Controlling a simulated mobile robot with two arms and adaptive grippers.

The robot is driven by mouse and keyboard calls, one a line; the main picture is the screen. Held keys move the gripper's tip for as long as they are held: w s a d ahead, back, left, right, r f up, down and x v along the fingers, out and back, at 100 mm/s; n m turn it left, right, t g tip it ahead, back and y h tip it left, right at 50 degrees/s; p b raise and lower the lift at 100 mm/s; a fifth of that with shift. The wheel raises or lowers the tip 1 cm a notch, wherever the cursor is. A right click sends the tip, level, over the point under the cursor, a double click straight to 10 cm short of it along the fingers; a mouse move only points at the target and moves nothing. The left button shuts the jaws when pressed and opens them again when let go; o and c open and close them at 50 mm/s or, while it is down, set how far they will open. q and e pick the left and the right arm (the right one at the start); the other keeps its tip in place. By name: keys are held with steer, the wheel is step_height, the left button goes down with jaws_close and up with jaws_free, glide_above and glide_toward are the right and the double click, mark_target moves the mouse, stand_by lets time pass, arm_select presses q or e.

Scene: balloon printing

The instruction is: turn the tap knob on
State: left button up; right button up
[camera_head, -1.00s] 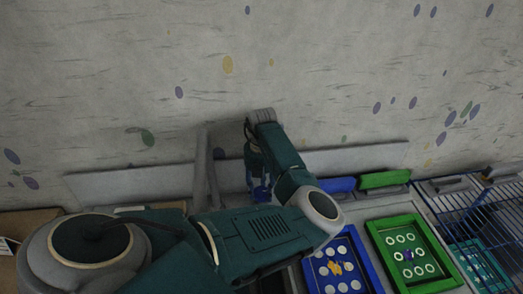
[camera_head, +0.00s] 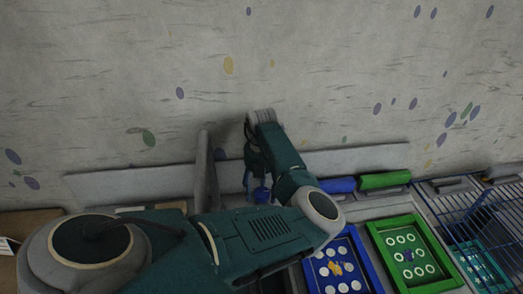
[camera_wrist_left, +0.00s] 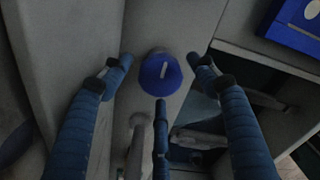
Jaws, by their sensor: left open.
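The tap knob (camera_wrist_left: 160,76) is a round blue dial with a pale line across it, in the upper middle of the left wrist view. The line stands nearly upright, leaning slightly right. My left gripper (camera_wrist_left: 160,65) is open, with a blue finger on each side of the knob and a third finger below it. The side fingertips look apart from the knob; I cannot tell whether the third finger touches it. In the head view my left gripper (camera_head: 258,187) points down beside a grey upright post (camera_head: 205,172). The knob cannot be made out there. My right gripper is not in view.
A blue frame (camera_head: 343,262) and a green frame (camera_head: 412,252) with white rings lie to the right of my left arm. Behind them are a blue roller (camera_head: 337,185) and a green roller (camera_head: 384,180). A blue wire rack (camera_head: 470,205) stands at the far right.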

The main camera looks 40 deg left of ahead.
mark_target(262, 192)
arm_select(q)
step_height(262, 192, up, 12)
stand_by(0.6)
stand_by(0.5)
